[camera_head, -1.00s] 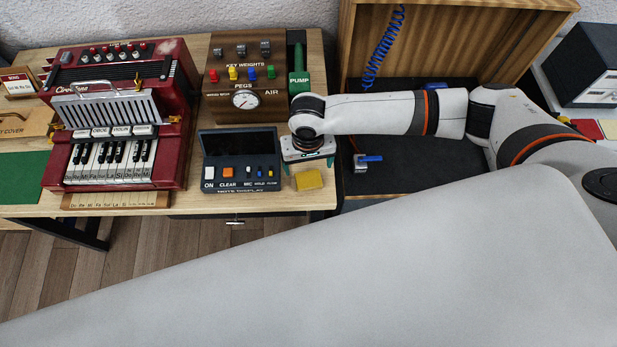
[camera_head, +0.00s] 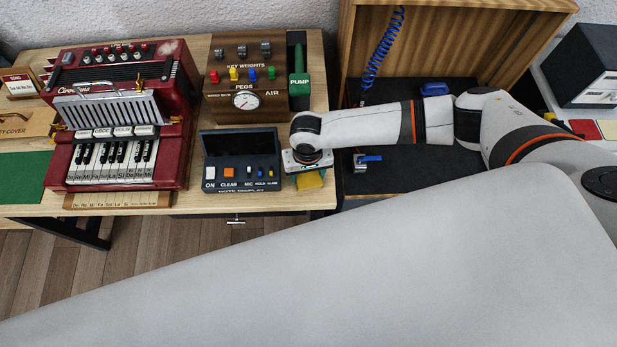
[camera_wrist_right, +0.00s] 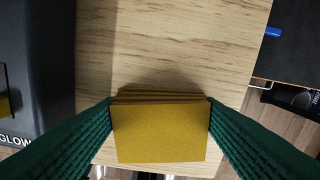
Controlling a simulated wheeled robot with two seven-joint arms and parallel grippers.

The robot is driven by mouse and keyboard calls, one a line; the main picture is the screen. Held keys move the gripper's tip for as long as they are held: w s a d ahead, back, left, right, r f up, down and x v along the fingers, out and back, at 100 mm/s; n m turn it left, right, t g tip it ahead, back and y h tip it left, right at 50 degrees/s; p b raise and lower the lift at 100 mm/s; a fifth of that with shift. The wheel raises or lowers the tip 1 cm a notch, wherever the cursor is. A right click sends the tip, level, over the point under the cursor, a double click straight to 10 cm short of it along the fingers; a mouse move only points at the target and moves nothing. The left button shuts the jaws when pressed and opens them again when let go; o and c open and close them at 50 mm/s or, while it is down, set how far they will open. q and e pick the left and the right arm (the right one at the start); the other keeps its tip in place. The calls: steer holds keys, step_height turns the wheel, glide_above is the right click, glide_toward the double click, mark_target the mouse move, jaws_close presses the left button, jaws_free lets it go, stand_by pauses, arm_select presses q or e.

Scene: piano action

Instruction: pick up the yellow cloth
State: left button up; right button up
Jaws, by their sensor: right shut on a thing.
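The yellow cloth (camera_head: 311,180) is a folded square at the front right of the wooden table, partly hidden under my right gripper (camera_head: 308,170) in the head view. In the right wrist view the cloth (camera_wrist_right: 159,131) shows its folded layers at its far edge. The green fingers of my right gripper (camera_wrist_right: 160,120) are shut on it, one at each side. I cannot tell whether the cloth still touches the table. My left gripper is not in view.
The dark note display box (camera_head: 240,172) stands just left of the cloth. A dark mat (camera_head: 430,165) with a blue-handled part (camera_head: 368,159) lies to the right. The red accordion (camera_head: 120,120) and the wooden peg box (camera_head: 245,85) stand further left and back.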

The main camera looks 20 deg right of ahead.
mark_target(308, 175)
steer(key=shift+r, duration=0.1)
step_height(308, 175, up, 10)
steer(key=shift+f+b, duration=0.1)
steer(key=shift+b, duration=0.25)
